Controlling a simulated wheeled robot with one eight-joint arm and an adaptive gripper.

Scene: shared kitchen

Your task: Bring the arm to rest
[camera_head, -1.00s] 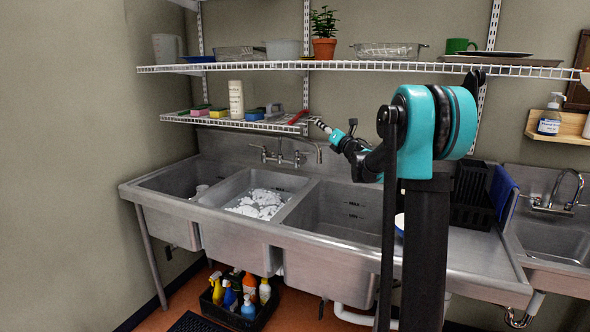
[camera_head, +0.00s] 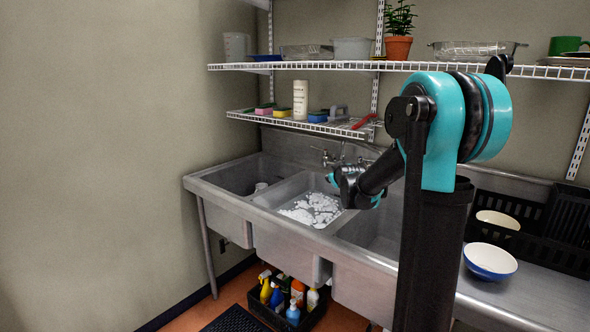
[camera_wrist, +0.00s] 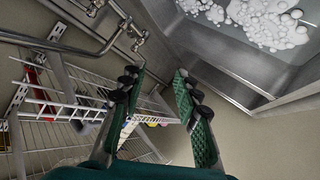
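My arm reaches from the right of the head view toward the sinks. Its wrist hangs in front of the faucet, above the foamy middle basin. My gripper (camera_wrist: 156,82) shows in the wrist view with its two green-padded fingers apart and nothing between them. In the head view the fingers are too small and hidden to make out. The wrist view looks across the wire shelf (camera_wrist: 80,108) and faucet (camera_wrist: 130,35), with the foamy basin at upper right.
A steel sink unit (camera_head: 225,205) runs below wire shelves (camera_head: 330,67) holding a plant (camera_head: 398,45) and dishes. A blue-white bowl (camera_head: 490,262) and black rack (camera_head: 560,235) stand right of my arm. A crate of bottles (camera_head: 290,315) sits on the floor.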

